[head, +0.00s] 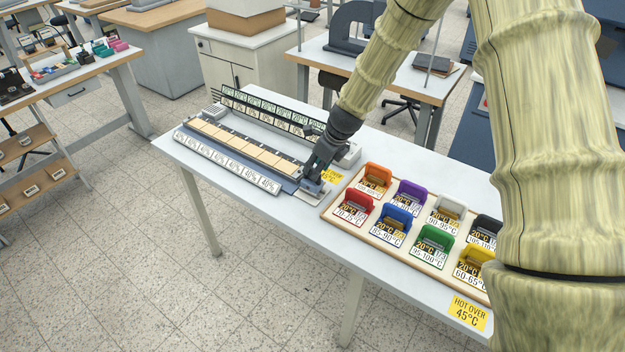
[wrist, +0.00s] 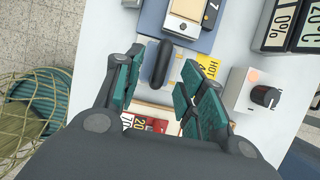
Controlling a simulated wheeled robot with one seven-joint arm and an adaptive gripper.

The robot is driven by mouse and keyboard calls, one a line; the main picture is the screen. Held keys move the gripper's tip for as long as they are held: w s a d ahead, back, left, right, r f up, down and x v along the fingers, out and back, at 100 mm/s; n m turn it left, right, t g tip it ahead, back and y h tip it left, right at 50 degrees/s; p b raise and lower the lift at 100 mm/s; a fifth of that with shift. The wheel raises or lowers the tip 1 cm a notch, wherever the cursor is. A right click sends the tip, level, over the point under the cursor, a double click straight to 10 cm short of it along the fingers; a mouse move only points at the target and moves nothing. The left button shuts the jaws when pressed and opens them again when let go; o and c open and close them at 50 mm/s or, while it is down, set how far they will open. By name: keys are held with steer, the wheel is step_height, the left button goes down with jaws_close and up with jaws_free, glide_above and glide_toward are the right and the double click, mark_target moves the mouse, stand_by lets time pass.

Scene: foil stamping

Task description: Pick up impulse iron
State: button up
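My gripper (head: 314,172) is low over the white table, at the right end of the long stamping unit. In the wrist view its teal-padded fingers (wrist: 160,62) are open, one on each side of a dark rounded upright handle (wrist: 161,66). Clear gaps show, and I see no firm contact. The handle stands over a grey metal part (head: 309,187), mostly hidden by my gripper in the head view. No label names the impulse iron; this handled piece may be it. Several coloured, temperature-labelled pieces, such as the red one (head: 355,208), sit in a wooden tray.
The stamping unit (head: 228,170) with its row of cream pads lies left of my gripper. The tray rim (head: 345,226) is close on the right. A grey box with a dark knob (wrist: 254,93) stands beside the right finger. A yellow hot-warning label (head: 468,312) marks the front edge.

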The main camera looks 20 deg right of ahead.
mark_target(313, 169)
steer(key=shift+w+a+f+p, duration=0.3)
steer(key=shift+w+f+p, duration=0.15)
steer(key=shift+f, duration=0.05)
steer(key=shift+p+x, duration=0.3)
steer(key=shift+x, duration=0.8)
steer(key=shift+c, duration=0.2)
jaws_close()
